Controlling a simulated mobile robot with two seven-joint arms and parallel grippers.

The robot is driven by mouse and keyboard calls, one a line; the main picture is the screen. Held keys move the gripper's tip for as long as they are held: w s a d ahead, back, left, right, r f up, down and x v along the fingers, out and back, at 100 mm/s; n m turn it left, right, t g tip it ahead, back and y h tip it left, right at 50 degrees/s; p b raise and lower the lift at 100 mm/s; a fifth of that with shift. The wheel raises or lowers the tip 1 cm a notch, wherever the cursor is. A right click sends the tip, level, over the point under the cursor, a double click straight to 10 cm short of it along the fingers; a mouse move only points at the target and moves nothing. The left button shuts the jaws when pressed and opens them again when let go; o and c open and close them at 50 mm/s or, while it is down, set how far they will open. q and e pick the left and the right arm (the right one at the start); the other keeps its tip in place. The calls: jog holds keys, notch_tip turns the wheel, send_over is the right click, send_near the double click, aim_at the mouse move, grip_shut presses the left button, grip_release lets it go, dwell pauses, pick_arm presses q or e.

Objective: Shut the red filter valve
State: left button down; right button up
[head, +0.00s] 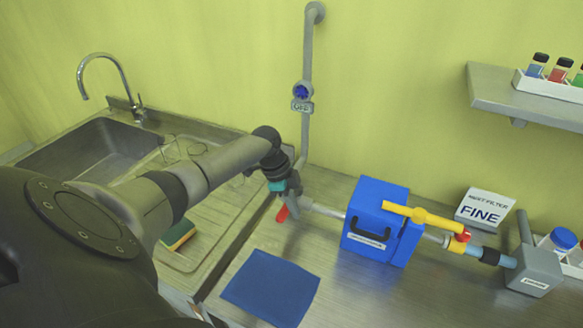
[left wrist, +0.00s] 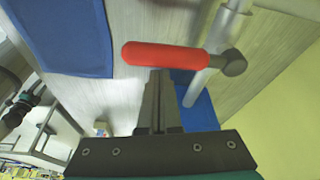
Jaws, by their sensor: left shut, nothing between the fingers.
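The red valve handle (left wrist: 165,56) stretches across the left wrist view from a grey pivot at its right end. It lies roughly crosswise to the pale pipe (left wrist: 212,55). In the head view only the handle's red end (head: 282,214) shows below my left gripper (head: 292,188), which hides much of the valve. My left gripper's fingers (left wrist: 158,85) are shut and empty. Their tips are close to the middle of the red handle; I cannot tell whether they touch it. My right gripper is not in view.
A blue filter box (head: 375,195) sits on the pipe, with a yellow handle (head: 425,217) at its right. A blue mat (head: 270,287) lies in front. A sink (head: 95,155) and sponge (head: 178,235) are left. A gas pipe (head: 306,60) rises behind.

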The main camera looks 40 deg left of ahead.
pick_arm(q)
notch_tip(320, 180, up, 9)
dwell(0.5)
dwell(0.5)
